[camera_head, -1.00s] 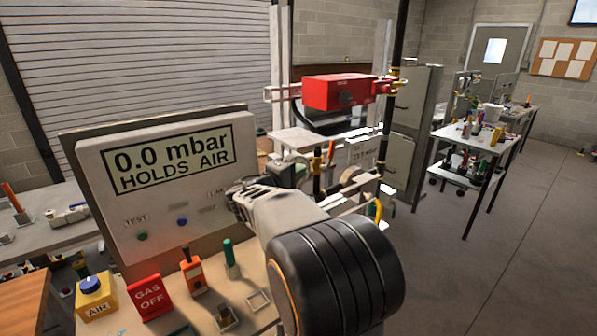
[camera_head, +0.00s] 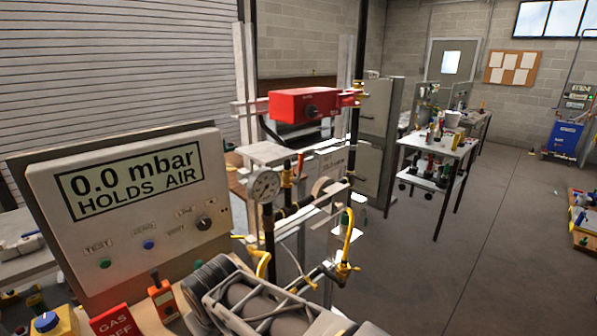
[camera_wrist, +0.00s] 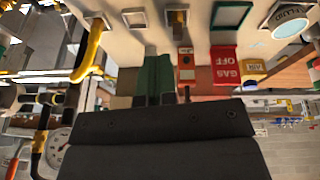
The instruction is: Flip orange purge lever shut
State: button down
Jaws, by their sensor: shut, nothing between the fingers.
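An orange unit (camera_head: 163,299) with a dark, upright stick-like handle stands on the bench in front of the gauge panel. It also shows in the wrist view (camera_wrist: 186,58), right of a green upright piece (camera_wrist: 152,75). I cannot tell for sure that this orange unit is the purge lever. My gripper (camera_wrist: 157,100) is shut and empty; its dark body fills the lower wrist view and hides what lies behind. In the head view my arm crosses the bottom, and the fingertips are not clear.
The panel (camera_head: 140,205) reads 0.0 mbar, HOLDS AIR. A red GAS OFF block (camera_head: 113,322) and a blue-topped yellow block (camera_head: 50,322) stand left. Pipework with a round gauge (camera_head: 264,186) and yellow handles (camera_head: 348,247) stands right. Open floor lies farther right.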

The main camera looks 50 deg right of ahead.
aim_at(296, 181)
jog(key=u, duration=2.55)
jog(key=k, duration=1.9)
jog(key=z, duration=0.75)
